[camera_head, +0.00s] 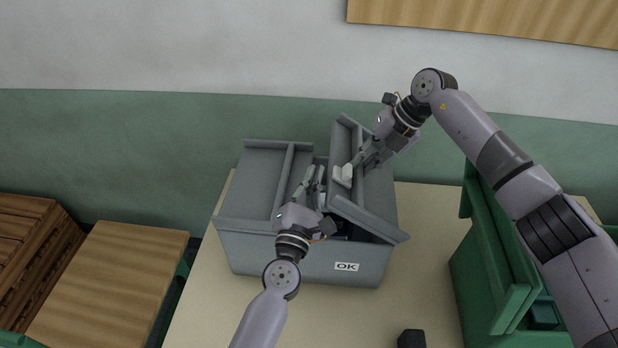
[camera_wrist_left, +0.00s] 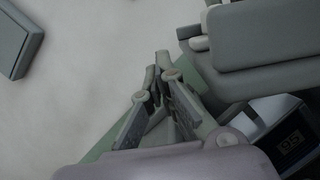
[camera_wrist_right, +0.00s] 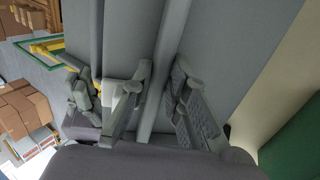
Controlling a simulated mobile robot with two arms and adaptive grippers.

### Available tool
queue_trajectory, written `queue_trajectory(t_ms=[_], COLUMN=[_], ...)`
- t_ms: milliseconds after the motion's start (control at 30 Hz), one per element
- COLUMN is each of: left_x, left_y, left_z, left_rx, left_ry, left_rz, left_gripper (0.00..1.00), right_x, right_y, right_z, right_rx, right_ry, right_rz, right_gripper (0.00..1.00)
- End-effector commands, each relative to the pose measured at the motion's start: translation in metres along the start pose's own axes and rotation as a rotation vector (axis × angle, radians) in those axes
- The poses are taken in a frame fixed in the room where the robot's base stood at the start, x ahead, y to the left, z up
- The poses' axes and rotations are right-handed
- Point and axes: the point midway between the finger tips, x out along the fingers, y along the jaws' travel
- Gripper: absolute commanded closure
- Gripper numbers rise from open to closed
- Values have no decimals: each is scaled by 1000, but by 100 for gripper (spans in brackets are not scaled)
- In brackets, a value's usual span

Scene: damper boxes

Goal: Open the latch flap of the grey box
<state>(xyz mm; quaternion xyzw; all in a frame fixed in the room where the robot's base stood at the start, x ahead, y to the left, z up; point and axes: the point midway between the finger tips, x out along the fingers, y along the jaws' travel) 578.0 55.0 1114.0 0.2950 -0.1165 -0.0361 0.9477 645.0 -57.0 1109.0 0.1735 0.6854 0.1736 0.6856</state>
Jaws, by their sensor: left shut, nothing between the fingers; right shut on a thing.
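The grey box (camera_head: 305,258) with an "OK" label stands on the table. Its left flap (camera_head: 262,180) lies over the left side, and its right flap (camera_head: 378,190) is tilted up on the right. A dark gap lies between them. My right gripper (camera_head: 345,175) is shut on the raised ridge of the right flap; in the right wrist view the ridge (camera_wrist_right: 160,75) runs between its fingers. My left gripper (camera_head: 316,174) is shut and empty beside the left flap's inner edge, over the gap. Its closed fingers (camera_wrist_left: 160,72) show in the left wrist view.
A dark item with a small display (camera_wrist_left: 288,140) lies partly hidden inside the box. A green box (camera_head: 485,285) stands at the right. A small black block (camera_head: 411,339) is at the table's front. Bare tabletop (camera_head: 300,320) lies before the grey box. Wooden crates (camera_head: 30,235) stand left.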

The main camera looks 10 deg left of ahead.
Motion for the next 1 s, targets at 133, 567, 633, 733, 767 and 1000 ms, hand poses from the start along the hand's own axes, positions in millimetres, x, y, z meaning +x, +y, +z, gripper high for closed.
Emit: queue_trajectory(t_ms=[133, 567, 633, 733, 767, 1000], left_x=[0, 0, 0, 0, 0, 0], left_y=[0, -1, -1, -1, 0, -1], left_z=[0, 0, 0, 0, 0, 0], left_rx=[0, 0, 0, 0, 0, 0], left_ry=[0, -1, -1, -1, -1, -1], left_rz=[0, -1, -1, -1, -1, -1], left_gripper=[100, 100, 100, 100, 100, 100], right_x=[2, 1, -1, -9, -12, -62], right_y=[-8, -3, -2, -2, -2, -3], right_z=[-1, 0, 0, 1, 1, 1], right_rx=[7, 2, 2, 2, 2, 3], right_ry=[5, 2, 1, -1, -2, -4], right_rz=[-16, -6, -5, -5, -5, -6], right_gripper=[78, 65, 65, 65, 65, 65])
